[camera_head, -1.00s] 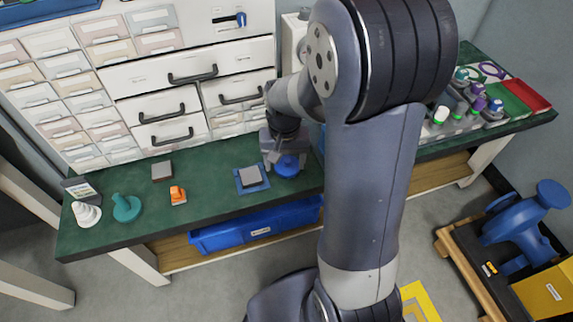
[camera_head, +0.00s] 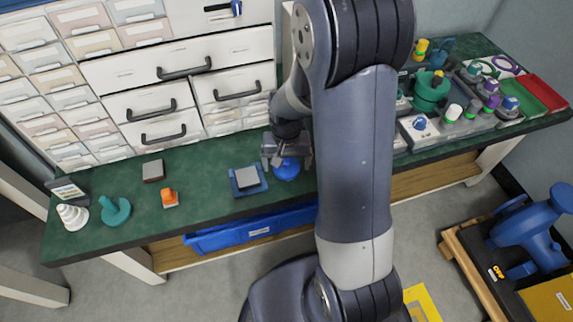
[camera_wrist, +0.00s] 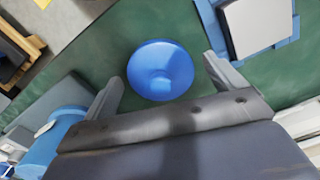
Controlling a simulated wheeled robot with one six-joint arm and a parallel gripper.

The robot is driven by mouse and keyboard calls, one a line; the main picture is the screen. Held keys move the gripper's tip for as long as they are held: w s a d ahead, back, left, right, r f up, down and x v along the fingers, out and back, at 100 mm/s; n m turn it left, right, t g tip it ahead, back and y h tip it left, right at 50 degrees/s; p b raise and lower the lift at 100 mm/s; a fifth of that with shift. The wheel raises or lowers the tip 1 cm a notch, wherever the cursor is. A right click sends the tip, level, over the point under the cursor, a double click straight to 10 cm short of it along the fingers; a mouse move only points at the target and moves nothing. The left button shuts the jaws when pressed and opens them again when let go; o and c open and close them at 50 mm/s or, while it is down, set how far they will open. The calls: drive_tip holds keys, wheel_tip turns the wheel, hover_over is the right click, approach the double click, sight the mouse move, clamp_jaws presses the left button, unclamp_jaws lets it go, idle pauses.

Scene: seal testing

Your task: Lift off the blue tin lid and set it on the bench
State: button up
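The blue lid (camera_head: 287,170) is a round blue piece with a raised middle, near the front edge of the green bench (camera_head: 215,215). In the wrist view the lid (camera_wrist: 160,70) shows whole, between and slightly beyond my two finger ends. My gripper (camera_head: 287,161) is over it, pointing down, with its fingers apart on either side. The wrist view also shows my gripper (camera_wrist: 163,68) open, with green bench visible between the lid and each finger. Whether a tin body is under the lid is hidden.
A grey block on a blue plate (camera_head: 235,187) lies just left of the lid. A blue cylinder (camera_wrist: 65,140) is close on the other side in the wrist view. An orange item (camera_head: 170,198) and a teal piece (camera_head: 116,211) stand farther left. Drawers (camera_head: 155,105) rise behind.

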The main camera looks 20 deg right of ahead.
drive_tip(key=c, duration=0.9)
drive_tip(key=shift+r, duration=0.15)
